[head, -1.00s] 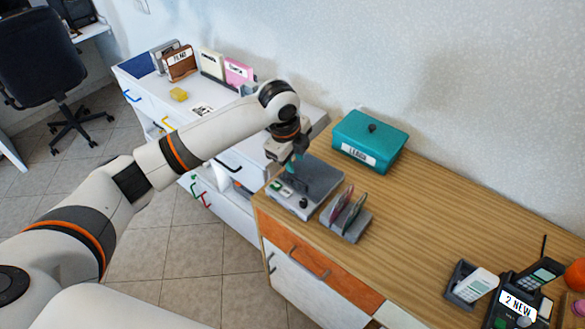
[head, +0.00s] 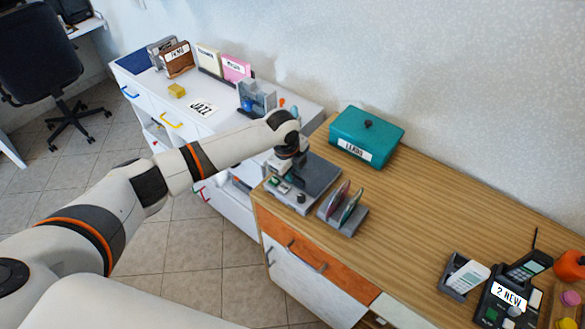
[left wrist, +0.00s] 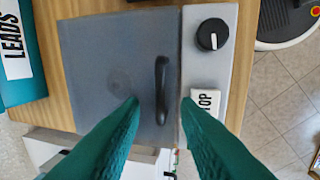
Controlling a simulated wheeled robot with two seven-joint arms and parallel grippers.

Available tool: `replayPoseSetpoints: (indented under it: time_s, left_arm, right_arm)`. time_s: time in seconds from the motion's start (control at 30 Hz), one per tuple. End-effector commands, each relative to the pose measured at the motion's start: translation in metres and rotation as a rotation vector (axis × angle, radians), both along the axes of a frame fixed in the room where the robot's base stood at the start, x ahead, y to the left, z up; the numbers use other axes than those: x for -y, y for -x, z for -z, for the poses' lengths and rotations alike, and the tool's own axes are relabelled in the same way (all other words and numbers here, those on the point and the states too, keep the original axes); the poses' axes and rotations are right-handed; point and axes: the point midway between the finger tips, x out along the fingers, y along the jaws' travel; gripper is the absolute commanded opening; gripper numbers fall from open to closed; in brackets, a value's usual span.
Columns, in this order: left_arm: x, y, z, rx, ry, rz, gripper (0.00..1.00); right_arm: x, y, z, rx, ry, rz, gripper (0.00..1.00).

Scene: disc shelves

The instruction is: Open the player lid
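The player (head: 302,198) sits at the left end of the wooden cabinet top. Its flat grey lid (left wrist: 85,60) lies shut, with a dark bar handle (left wrist: 161,88) near the edge beside the control strip. The strip bears a black knob (left wrist: 212,34) and a STOP button (left wrist: 207,100). My left gripper (left wrist: 160,103) is open over the lid, its teal fingertips on either side of the handle. I cannot tell from the wrist view how far down they reach. In the head view the gripper (head: 283,172) is partly hidden by my wrist. My right gripper is not in view.
A teal LEADS box (head: 366,137) stands behind the player. A grey rack with discs (head: 342,208) stands just right of it. A phone and answering machine (head: 510,295) are at the far right. A white shelf unit (head: 207,122) stands left. The middle cabinet top is clear.

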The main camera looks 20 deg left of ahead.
Motion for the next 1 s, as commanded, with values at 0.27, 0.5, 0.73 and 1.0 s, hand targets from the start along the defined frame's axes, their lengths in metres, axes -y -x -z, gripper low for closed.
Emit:
replayPoseSetpoints:
  time_s: [0.27, 0.5, 0.73, 1.0]
  left_arm:
    - [0.0002, -0.0003, 0.0025, 0.001, 0.0, 0.0, 0.29]
    - [0.0001, -0.0003, 0.0023, 0.0, 0.0, -0.001, 0.0]
    - [0.0, -0.0004, 0.002, 0.0, 0.0, -0.001, 0.0]
    - [0.0017, -0.0037, -0.0053, -0.044, -0.014, -0.003, 0.0]
  right_arm:
    - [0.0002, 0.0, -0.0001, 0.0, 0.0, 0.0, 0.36]
    - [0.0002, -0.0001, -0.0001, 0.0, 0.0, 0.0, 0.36]
    - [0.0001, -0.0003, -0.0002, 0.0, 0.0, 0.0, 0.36]
    - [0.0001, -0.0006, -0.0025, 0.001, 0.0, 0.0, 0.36]
